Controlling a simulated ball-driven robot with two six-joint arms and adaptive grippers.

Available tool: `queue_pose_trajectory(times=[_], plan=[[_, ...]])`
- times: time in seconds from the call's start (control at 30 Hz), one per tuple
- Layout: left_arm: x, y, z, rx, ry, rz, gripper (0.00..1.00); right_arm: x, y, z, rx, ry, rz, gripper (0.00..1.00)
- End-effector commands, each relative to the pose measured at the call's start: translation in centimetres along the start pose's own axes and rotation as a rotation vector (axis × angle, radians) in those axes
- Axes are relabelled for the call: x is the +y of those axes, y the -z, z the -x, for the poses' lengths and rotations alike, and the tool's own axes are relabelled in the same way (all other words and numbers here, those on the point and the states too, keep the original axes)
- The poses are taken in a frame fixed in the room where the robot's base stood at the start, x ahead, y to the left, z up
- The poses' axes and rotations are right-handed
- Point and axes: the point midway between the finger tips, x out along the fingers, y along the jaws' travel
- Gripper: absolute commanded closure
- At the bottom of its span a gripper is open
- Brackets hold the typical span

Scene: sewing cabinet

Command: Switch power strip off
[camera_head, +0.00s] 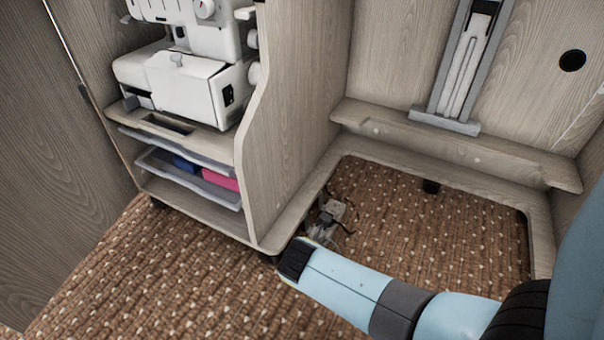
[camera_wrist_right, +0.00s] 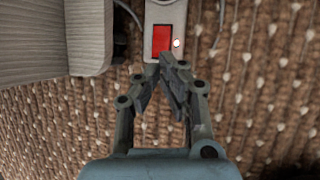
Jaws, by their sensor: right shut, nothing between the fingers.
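The power strip (camera_wrist_right: 153,14) is white and lies on the carpet at the top of the right wrist view. Its red rocker switch (camera_wrist_right: 161,38) faces up, with a small bright white spot beside it. My right gripper (camera_wrist_right: 170,60) is shut and empty, its fingertips at the near end of the red switch. I cannot tell whether they touch it. In the head view, the strip (camera_head: 334,208) is a small pale shape inside the cabinet's floor opening, partly hidden by my right gripper (camera_head: 324,222). My left gripper is not in view.
The wooden cabinet frame (camera_head: 293,217) borders the opening close to my right arm, and a wooden edge (camera_wrist_right: 88,35) stands left of the strip. Dark cables (camera_wrist_right: 130,12) run beside the strip. A white sewing machine (camera_head: 185,85) stands on the shelf above drawers (camera_head: 160,160). Carpet right of the strip is clear.

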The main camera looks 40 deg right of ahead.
Motion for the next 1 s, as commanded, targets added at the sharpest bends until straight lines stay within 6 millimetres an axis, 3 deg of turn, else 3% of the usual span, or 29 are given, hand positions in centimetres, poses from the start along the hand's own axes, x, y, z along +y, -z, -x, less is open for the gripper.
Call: queue_pose_trajectory(times=[1.0], plan=[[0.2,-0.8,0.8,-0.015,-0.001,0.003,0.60,0.0,0.0,-1.9,0.000,0.000,0.000,1.00]])
